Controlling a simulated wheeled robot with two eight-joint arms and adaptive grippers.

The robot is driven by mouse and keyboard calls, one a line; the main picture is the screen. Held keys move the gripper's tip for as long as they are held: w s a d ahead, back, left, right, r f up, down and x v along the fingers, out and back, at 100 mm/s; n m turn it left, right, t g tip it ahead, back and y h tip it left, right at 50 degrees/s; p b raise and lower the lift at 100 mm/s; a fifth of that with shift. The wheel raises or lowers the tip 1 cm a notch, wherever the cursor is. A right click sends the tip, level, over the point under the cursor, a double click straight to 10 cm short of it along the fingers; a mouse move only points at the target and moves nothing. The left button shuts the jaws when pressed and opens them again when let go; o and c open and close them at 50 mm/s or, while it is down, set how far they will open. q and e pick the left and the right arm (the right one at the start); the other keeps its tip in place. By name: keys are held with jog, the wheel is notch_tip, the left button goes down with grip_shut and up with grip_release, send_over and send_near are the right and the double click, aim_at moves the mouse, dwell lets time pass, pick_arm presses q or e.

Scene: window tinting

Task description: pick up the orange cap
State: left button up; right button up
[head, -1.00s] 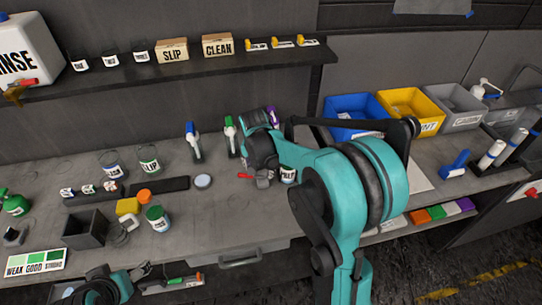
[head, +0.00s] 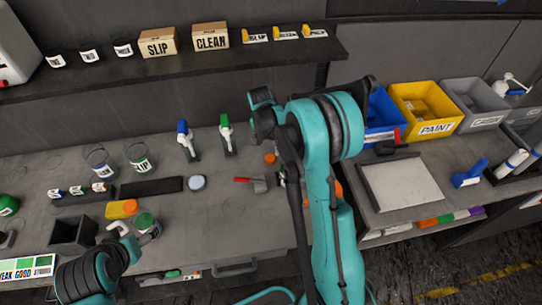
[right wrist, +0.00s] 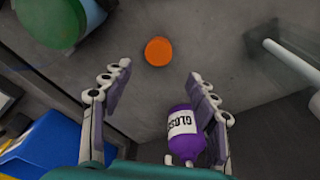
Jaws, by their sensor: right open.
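The orange cap (right wrist: 158,51) is a small round disc lying on the grey worktop. In the right wrist view it lies just beyond the fingertips of my right gripper (right wrist: 161,70), roughly centred between them and not held. That gripper is open. A purple bottle labelled GLOSS (right wrist: 182,133) shows between the fingers, close to the right-hand one. In the head view an orange disc (head: 270,158), apparently the cap, shows just below my right wrist; the right fingers are hidden there. My left gripper (head: 146,236) is near a green-lidded jar (head: 145,221); its finger opening is unclear.
A red-handled scraper (head: 252,182) lies below the cap. Blue- and green-topped spray bottles (head: 186,140) stand to its left. Blue, yellow (head: 425,105) and grey bins are at the right. A shelf (head: 200,57) runs above. Bare worktop lies left of the scraper.

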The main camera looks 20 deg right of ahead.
aim_at(270, 157)
jog(key=f, duration=0.2)
jog(key=f+b, duration=0.1)
jog(key=f, duration=0.3)
jog(key=shift+s+d+f, duration=0.1)
jog(key=shift+d+f, duration=0.15)
jog(key=shift+f, duration=0.1)
jog(key=shift+r, duration=0.1)
jog(key=c, duration=0.8)
